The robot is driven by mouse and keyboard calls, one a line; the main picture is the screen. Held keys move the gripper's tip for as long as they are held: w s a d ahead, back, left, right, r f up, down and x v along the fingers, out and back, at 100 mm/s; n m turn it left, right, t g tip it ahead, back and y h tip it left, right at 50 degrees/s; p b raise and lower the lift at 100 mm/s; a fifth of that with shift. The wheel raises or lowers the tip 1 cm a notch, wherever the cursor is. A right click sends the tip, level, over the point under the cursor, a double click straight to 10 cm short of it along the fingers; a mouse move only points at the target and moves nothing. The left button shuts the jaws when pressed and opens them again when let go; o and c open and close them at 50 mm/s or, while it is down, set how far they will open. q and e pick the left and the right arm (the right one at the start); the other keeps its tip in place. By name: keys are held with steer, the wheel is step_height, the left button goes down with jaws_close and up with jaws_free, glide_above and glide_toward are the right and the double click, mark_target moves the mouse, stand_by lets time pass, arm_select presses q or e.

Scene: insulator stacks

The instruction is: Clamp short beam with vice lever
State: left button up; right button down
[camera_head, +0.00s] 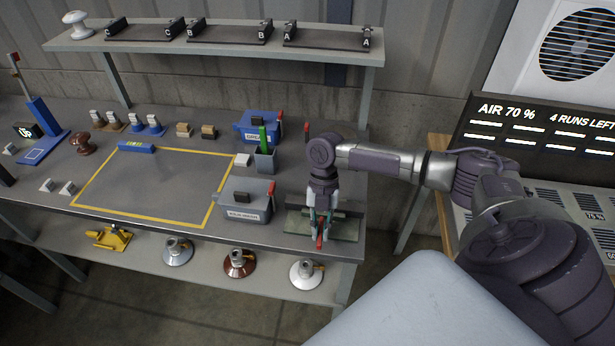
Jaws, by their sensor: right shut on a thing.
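My right gripper (319,228) points down over the vice (346,226) at the right front end of the bench. It is shut on the red vice lever (320,242), whose red end shows at the fingertips. The gripper and wrist hide much of the vice. A dark bar shows behind the fingers at the vice; I cannot tell whether it is the short beam or a jaw. My left gripper is not in view.
A grey box (244,206) and a blue box (258,127) with red levers stand left of the vice. A yellow-outlined area (150,190) lies mostly clear. Above is a shelf (220,48) with labelled dark holders. Insulator-like pieces stand on the lower shelf.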

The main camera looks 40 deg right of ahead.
stand_by(0.5)
steer(key=c, duration=1.2)
jaws_free()
steer(key=v, duration=1.2)
